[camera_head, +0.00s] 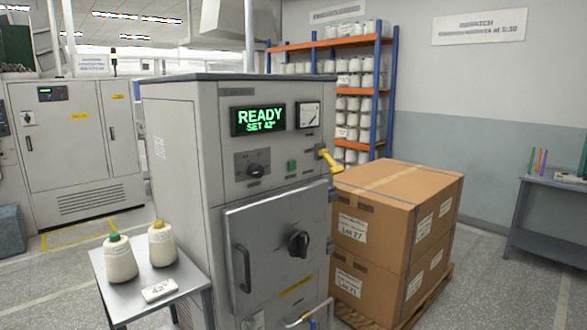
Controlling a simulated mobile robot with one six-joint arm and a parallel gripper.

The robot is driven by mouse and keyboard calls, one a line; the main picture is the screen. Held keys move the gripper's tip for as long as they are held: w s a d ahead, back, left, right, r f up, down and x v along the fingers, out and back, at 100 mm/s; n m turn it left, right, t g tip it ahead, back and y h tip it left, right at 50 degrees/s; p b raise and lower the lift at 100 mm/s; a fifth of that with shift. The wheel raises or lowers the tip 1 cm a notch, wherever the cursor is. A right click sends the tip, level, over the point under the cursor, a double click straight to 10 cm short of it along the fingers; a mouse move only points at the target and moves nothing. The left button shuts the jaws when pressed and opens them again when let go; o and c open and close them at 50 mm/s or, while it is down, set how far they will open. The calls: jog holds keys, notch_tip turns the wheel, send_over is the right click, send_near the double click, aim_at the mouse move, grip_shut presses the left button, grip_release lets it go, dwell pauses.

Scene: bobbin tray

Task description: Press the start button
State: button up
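A grey machine cabinet (180,140) stands in the middle of the view. Its dark display (258,119) shows "READY" and "SET 42" in green. My gripper is not in view.
A closed door (270,230) with a bar handle and black knob is below the panel. A yellow lever (330,160) projects at the right edge. A small table (185,275) with two cones stands front left; stacked cartons (395,200) stand right.

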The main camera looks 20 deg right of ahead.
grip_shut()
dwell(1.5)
